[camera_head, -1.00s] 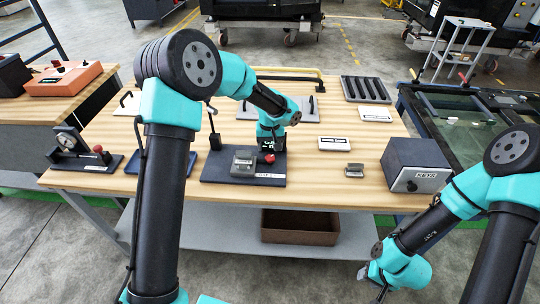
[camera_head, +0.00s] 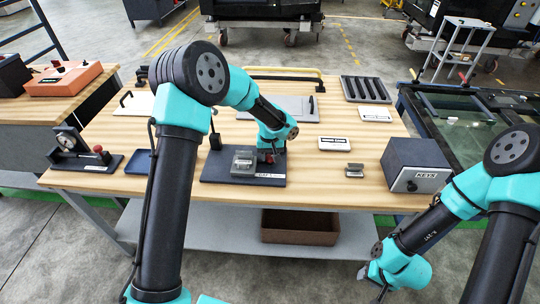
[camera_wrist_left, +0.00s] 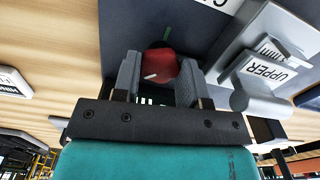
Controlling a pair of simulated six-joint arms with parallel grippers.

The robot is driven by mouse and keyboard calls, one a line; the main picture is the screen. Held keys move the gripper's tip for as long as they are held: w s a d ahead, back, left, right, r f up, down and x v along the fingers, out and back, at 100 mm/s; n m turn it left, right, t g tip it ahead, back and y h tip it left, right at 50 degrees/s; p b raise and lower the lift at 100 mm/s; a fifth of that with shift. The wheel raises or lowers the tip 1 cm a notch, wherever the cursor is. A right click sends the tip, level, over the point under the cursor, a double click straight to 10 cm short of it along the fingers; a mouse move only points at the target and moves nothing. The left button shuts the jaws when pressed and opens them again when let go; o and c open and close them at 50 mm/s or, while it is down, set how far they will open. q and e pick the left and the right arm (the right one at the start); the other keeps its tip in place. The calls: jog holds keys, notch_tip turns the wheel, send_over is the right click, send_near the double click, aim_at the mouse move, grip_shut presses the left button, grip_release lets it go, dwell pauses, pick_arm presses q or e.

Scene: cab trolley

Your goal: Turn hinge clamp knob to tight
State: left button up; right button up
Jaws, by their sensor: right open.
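The hinge clamp has a dark base plate (camera_head: 215,176) with a grey block (camera_head: 244,161) on it, on the near middle of the wooden table. Its red knob (camera_wrist_left: 160,66) with a white pointer mark shows in the left wrist view, and a green mark lies on the plate just beyond it. My left gripper (camera_wrist_left: 158,82) has one finger on each side of the knob, and both fingers appear to touch it. In the head view the arm's end largely hides the knob. My right gripper (camera_head: 376,284) is open and empty, low beyond the table's front edge.
A grey "UPPER" part (camera_wrist_left: 268,68) lies close to the right finger in the left wrist view. A dark KEYS box (camera_head: 418,165) is at the table's right. A dial stand (camera_head: 80,152) is at the left.

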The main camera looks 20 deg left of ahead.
aim_at(270, 157)
pick_arm(q)
jog(key=c, duration=0.4)
jog(key=shift+m, duration=3.1)
jog(key=o, duration=0.9)
jog(key=shift+r, duration=0.15)
notch_tip(270, 157, up, 17)
jog(key=shift+r, duration=0.1)
